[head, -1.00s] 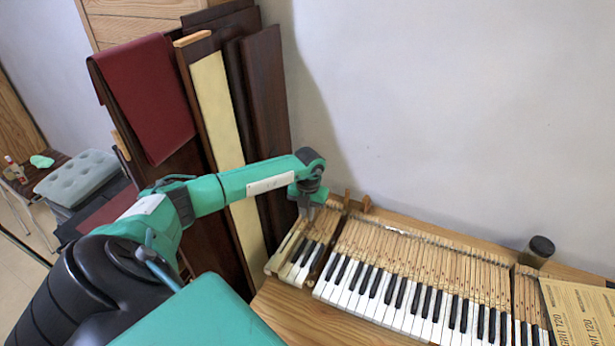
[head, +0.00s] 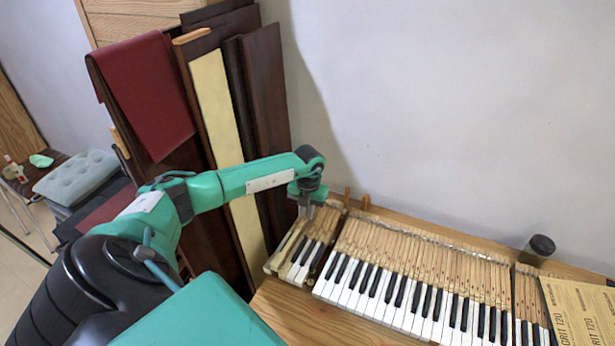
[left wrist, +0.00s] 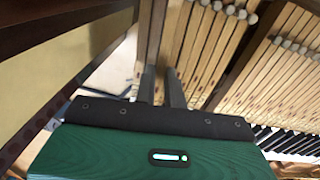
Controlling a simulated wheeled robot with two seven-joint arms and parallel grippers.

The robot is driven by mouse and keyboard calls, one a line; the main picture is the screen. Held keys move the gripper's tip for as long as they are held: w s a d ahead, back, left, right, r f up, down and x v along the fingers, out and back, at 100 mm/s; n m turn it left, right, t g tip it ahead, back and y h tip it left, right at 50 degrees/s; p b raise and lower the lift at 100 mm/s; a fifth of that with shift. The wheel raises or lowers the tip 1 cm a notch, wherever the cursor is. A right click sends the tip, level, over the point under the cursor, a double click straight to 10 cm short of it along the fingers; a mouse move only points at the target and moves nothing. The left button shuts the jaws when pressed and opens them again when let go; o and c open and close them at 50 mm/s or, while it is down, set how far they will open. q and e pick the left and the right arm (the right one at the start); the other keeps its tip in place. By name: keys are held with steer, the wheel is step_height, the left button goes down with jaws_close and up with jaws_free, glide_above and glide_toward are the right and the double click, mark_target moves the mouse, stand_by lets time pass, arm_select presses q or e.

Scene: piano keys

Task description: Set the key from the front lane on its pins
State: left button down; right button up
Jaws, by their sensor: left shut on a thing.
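My left gripper (head: 306,211) is at the back end of the short left section of keys (head: 287,268), pointing down among its wooden key sticks. In the left wrist view its two dark fingers (left wrist: 163,82) are close together and shut on a pale wooden key (left wrist: 172,42), whose stick runs away between them. The key's front end and the pins beneath it are hidden, so I cannot tell whether it sits on them. My right gripper is not in view.
The main keyboard (head: 420,285) lies right of the short section on a wooden bench (head: 300,318). A dark jar (head: 538,248) and a sandpaper sheet (head: 582,312) are at the right. Dark boards (head: 265,110) and a red cloth (head: 148,100) lean behind my left arm.

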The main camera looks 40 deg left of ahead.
arm_select(q)
steer(key=shift+f, duration=0.3)
stand_by(0.4)
steer(key=shift+f+b, duration=0.4)
steer(key=shift+b, duration=0.15)
steer(key=c, duration=1.8)
jaws_free()
steer(key=shift+r, duration=0.1)
steer(key=shift+r+p, duration=0.75)
steer(key=shift+r, duration=0.3)
